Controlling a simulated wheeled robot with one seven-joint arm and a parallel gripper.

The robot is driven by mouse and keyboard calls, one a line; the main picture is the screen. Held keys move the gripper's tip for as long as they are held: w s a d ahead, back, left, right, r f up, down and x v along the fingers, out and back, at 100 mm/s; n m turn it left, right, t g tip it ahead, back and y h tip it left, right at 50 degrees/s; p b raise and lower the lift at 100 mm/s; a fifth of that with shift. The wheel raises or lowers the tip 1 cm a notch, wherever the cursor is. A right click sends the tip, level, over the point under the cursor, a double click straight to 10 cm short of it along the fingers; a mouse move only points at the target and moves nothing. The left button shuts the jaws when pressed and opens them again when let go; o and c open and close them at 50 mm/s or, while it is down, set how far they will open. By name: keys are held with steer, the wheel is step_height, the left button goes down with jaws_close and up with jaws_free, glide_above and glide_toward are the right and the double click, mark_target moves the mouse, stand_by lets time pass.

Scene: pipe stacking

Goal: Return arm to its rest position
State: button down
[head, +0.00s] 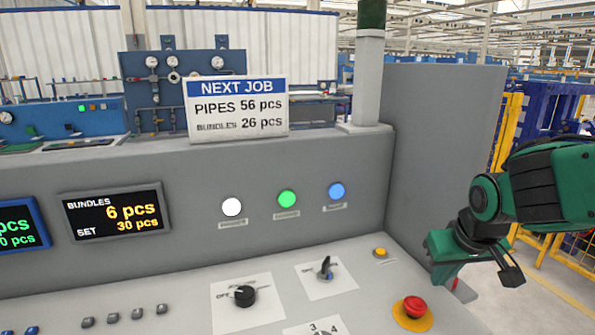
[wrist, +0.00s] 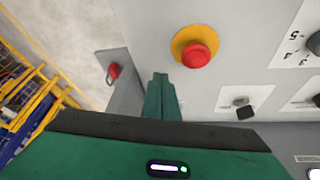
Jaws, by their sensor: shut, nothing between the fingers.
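My green arm (head: 545,185) reaches in from the right side of the head view. My gripper (head: 443,280) hangs by the right edge of the control panel, beyond the red emergency button (head: 414,306). In the wrist view the two green fingers of my gripper (wrist: 160,78) are together and hold nothing. The red button on its yellow ring (wrist: 200,55) is just right of the fingertips there, apart from them.
The panel (head: 385,275) carries a yellow button (head: 380,252), a black rotary knob (head: 243,295) and a switch (head: 325,268). White, green (head: 287,199) and blue lamps sit on the upright face. A counter screen (head: 117,215) reads bundles 6, set 30. Yellow fencing (head: 568,262) stands right.

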steer(key=s, duration=0.3)
steer(key=shift+s+y, duration=0.15)
steer(key=shift+y, duration=0.15)
steer(key=s+d+f+m+g, duration=0.1)
steer(key=s+d+m+g, duration=0.1)
steer(key=s+d, duration=0.3)
steer(key=s+d+f+m+g, duration=0.1)
steer(key=s+d+m+g, duration=0.2)
steer(key=s, duration=0.9)
steer(key=d+m, duration=0.1)
steer(key=d, duration=0.2)
steer(key=shift+m, duration=0.3)
